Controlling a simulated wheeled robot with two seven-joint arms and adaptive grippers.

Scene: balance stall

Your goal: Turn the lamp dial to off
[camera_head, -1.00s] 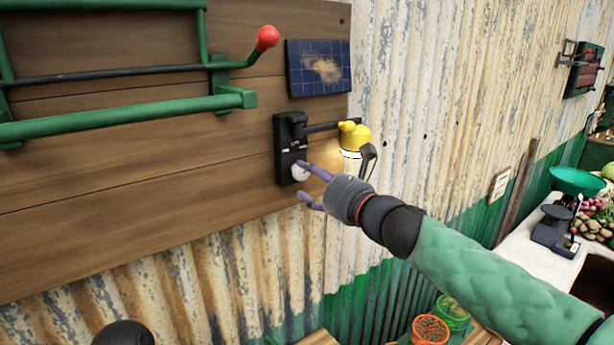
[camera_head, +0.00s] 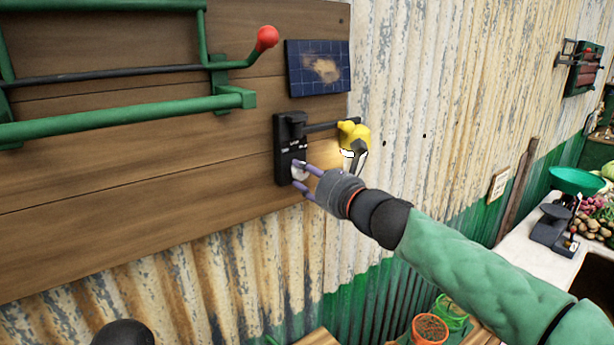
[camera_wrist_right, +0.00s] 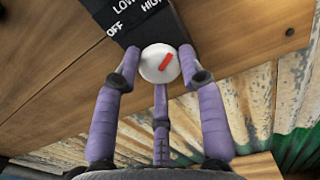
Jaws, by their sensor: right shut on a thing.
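The lamp dial (camera_wrist_right: 160,64) is a white round knob with a red mark, at the bottom of a black control box (camera_head: 286,150) on the wooden board. The box carries the labels OFF, LOW and HIGH in the right wrist view; the red mark slants up and right, toward the HIGH side. The yellow lamp (camera_head: 352,134) on its arm beside the box glows at its lower edge. My right gripper (camera_head: 302,178) has its purple fingers shut around the dial, which also shows small in the head view (camera_head: 299,171). My left gripper is not in view.
A green rail frame (camera_head: 120,119) with a red-knobbed lever (camera_head: 267,38) is at the upper left. A solar panel (camera_head: 319,68) is above the box. A counter with a green bowl (camera_head: 578,181) is at the right, and pots (camera_head: 429,330) stand below.

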